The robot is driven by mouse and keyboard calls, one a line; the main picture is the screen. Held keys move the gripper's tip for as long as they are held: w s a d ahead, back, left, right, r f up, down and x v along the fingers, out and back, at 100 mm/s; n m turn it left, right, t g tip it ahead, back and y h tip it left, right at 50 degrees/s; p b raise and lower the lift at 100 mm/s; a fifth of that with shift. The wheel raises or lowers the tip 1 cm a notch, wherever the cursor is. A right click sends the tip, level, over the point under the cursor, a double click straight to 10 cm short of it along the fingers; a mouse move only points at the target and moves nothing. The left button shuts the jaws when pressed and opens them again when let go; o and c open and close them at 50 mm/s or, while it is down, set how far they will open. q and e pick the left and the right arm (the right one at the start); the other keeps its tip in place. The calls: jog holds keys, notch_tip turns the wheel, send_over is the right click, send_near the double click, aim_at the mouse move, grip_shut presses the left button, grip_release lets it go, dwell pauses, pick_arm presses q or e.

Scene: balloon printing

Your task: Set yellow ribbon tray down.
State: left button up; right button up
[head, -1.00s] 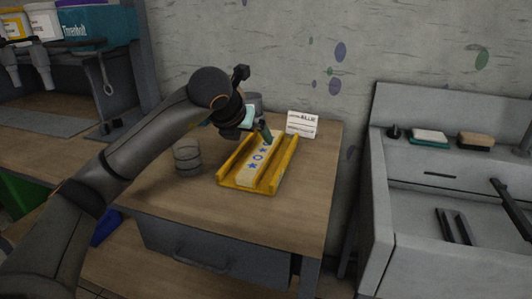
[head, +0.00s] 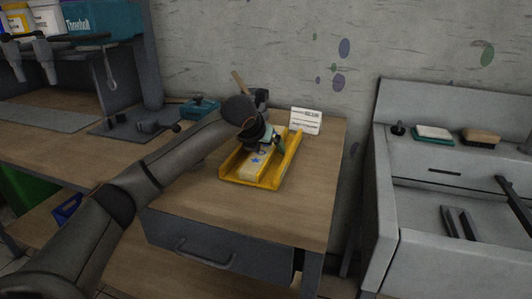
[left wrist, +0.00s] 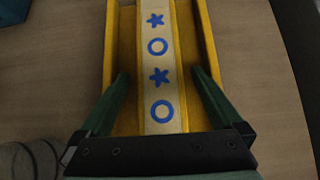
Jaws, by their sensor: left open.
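The yellow ribbon tray (head: 284,168) lies flat on the wooden table top, with raised side walls. A pale ribbon (head: 250,169) printed with blue stars and circles runs along its middle. The tray (left wrist: 208,38) and the ribbon (left wrist: 159,62) also show in the left wrist view. My left gripper (head: 270,141) is over the far part of the tray in the head view. In the left wrist view its green fingers (left wrist: 158,73) are open, one on each side of the ribbon. I cannot tell whether they touch the tray. My right gripper is not in view.
A white printed card (head: 306,121) stands behind the tray. A grey sink (head: 425,200) is to the right. The table's front is clear.

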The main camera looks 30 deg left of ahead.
pick_arm(q)
jog(key=shift+r, duration=0.1)
grip_shut()
dwell(0.7)
